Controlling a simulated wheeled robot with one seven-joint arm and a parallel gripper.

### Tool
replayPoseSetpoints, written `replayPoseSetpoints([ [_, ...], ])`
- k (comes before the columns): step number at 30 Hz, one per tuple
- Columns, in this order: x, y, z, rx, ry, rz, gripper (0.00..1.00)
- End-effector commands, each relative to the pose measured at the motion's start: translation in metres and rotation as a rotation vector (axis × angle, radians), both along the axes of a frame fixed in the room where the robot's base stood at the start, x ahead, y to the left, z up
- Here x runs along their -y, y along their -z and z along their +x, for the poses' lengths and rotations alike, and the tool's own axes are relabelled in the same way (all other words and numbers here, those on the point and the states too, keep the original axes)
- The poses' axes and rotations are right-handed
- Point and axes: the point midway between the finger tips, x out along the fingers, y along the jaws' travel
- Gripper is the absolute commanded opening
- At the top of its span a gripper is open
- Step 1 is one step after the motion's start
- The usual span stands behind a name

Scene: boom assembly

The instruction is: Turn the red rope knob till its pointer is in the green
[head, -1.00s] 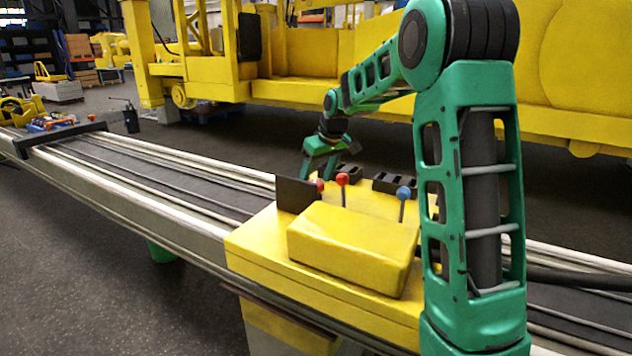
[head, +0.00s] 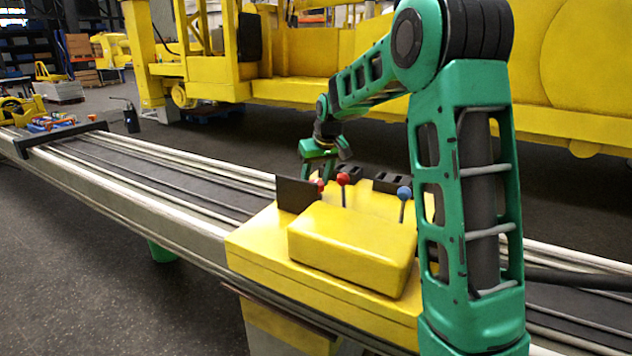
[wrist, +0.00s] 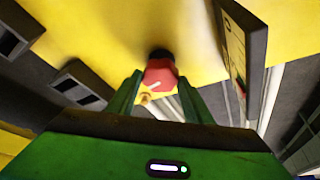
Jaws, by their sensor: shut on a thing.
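The red knob (wrist: 160,73) stands on the yellow console between my two green fingertips in the wrist view. It has a dark base and a short pale line on its face, slanting in the picture. My gripper (wrist: 160,84) is shut on it. In the head view my gripper (head: 318,163) reaches down behind a dark upright plate (head: 296,194), and a bit of red shows beside the plate. In the wrist view this plate (wrist: 240,50) stands right of the knob, seen nearly edge-on with unreadable markings. I cannot make out a green zone.
A red-topped lever (head: 343,179) and a blue-topped lever (head: 404,193) stand near the knob. A raised yellow box (head: 350,245) is in front of them. Dark switch blocks (wrist: 78,86) lie left of the knob in the wrist view. The rail (head: 150,185) runs left.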

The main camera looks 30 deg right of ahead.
Motion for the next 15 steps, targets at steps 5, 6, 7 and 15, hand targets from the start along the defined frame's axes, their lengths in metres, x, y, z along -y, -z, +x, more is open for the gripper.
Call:
replayPoseSetpoints([
  [5,-0.0015,-0.0004,0.0002,0.001,0.124,-0.001,0.24],
  [6,-0.0013,-0.0004,0.0002,0.001,0.138,-0.001,0.24],
  [7,-0.0011,-0.0004,0.0001,0.001,0.144,-0.001,0.24],
  [15,-0.0008,-0.0004,0.0001,0.002,0.147,0.000,0.24],
])
